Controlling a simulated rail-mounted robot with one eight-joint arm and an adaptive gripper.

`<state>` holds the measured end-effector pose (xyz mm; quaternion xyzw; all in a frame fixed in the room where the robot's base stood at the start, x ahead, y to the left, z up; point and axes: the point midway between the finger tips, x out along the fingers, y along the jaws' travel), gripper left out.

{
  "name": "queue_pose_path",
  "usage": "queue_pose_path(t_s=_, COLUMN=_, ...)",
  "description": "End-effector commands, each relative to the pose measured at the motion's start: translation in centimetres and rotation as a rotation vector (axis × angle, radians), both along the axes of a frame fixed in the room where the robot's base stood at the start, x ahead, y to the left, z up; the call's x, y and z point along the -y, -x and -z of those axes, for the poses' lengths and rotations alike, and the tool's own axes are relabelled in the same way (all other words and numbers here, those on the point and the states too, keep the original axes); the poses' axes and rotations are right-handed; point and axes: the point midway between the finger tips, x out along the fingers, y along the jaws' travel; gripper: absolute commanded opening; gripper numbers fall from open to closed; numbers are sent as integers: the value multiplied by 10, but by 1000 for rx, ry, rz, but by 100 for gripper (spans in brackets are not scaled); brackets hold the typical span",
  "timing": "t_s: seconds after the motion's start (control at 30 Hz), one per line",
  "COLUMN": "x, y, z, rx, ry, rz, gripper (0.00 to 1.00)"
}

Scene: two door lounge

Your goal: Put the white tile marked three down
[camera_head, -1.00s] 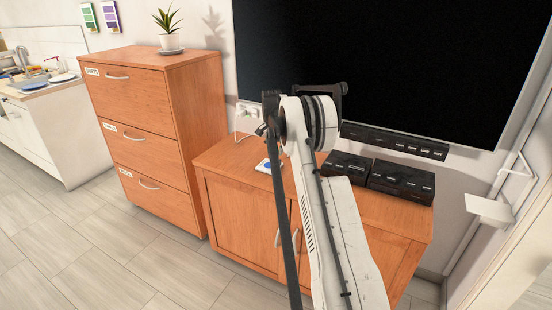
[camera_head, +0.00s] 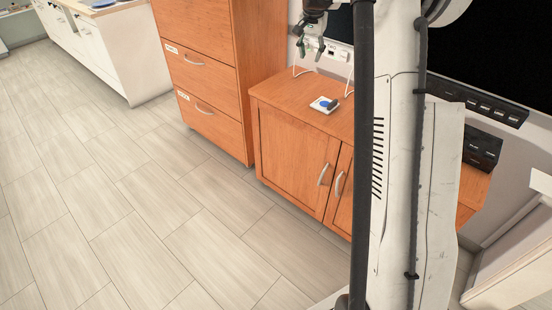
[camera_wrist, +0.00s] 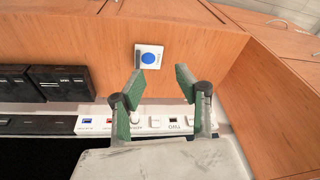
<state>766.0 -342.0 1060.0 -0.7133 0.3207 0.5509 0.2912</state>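A small white tile with a blue disc and a dark block on one side (camera_head: 318,101) lies flat on the wooden cabinet top (camera_head: 290,90). It also shows in the wrist view (camera_wrist: 160,52), beyond my fingertips. Its mark is too small to read, so I cannot tell if it is a three. My gripper (camera_wrist: 160,83) has its green-padded fingers spread, with nothing between them. In the head view my gripper (camera_head: 311,50) is above the back of the cabinet, apart from the tile, partly beside my arm.
A tall wooden drawer unit (camera_head: 215,85) stands left of the cabinet. A white socket strip (camera_wrist: 150,124) runs along the wall behind, with cables hanging. Black boxes (camera_wrist: 55,83) sit on the cabinet under the dark screen (camera_head: 500,50). The tiled floor (camera_head: 130,200) in front is clear.

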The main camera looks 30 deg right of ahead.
Motion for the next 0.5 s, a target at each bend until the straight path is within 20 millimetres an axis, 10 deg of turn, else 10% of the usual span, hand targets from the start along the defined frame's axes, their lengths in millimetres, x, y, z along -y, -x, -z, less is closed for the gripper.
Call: queue_pose_path(t_s=0.5, x=-157, y=111, z=-80, rx=107, ry=72, rz=-305, gripper=32)
